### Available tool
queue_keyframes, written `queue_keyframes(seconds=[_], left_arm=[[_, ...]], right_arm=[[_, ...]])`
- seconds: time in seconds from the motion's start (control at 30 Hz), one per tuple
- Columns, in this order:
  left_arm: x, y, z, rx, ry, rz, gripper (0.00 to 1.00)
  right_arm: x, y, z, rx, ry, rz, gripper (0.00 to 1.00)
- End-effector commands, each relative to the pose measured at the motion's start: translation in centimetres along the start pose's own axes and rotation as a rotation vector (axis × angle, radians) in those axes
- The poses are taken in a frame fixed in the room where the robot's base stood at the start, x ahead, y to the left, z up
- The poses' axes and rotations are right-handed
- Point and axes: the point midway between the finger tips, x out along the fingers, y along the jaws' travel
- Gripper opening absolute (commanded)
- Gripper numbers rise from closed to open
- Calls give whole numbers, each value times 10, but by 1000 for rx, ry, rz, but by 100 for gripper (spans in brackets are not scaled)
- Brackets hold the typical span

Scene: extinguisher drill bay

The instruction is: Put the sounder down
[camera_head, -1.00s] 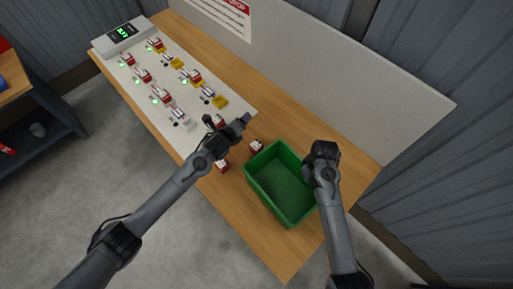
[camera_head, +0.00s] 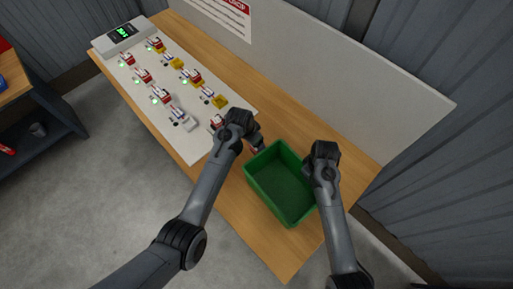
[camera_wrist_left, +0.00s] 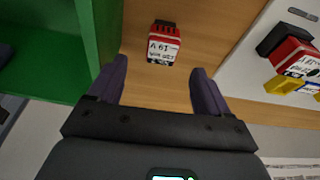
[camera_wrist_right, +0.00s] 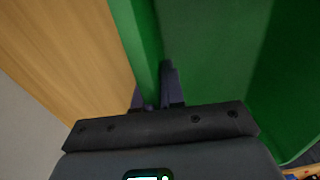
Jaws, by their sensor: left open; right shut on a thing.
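Which thing is the sounder I cannot tell. A red-and-white block (camera_wrist_left: 163,43) with a black end and a label starting "A 61" sits on the wooden table in the left wrist view. My left gripper (camera_wrist_left: 158,75) is open; the block is just beyond its fingertips, with nothing between the fingers. In the head view a small red-and-white piece (camera_head: 257,149) shows partly between my left gripper (camera_head: 254,136) and the green bin (camera_head: 270,207). My right gripper (camera_wrist_right: 162,90) is shut on the bin's wall (camera_wrist_right: 143,45); fingertips partly hidden.
A pale board (camera_head: 146,104) holds several red-and-white units, some with yellow tags and green lights, and a display box (camera_head: 122,37). A grey panel (camera_head: 340,75) runs behind the table (camera_head: 280,258). The bin's visible floor looks empty.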

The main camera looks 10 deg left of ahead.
Motion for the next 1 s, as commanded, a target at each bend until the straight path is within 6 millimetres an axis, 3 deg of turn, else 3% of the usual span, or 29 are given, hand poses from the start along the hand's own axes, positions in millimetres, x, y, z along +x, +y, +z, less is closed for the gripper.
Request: queue_keyframes(seconds=[0.23,0.63,1.0], left_arm=[[31,0,0,3,-1,-1,79],[48,-1,0,4,0,-2,79],[80,-4,-2,4,0,-2,79]], right_arm=[[-1,0,0,0,1,0,0],[-1,0,0,0,1,0,0],[-1,0,0,0,1,0,0]])
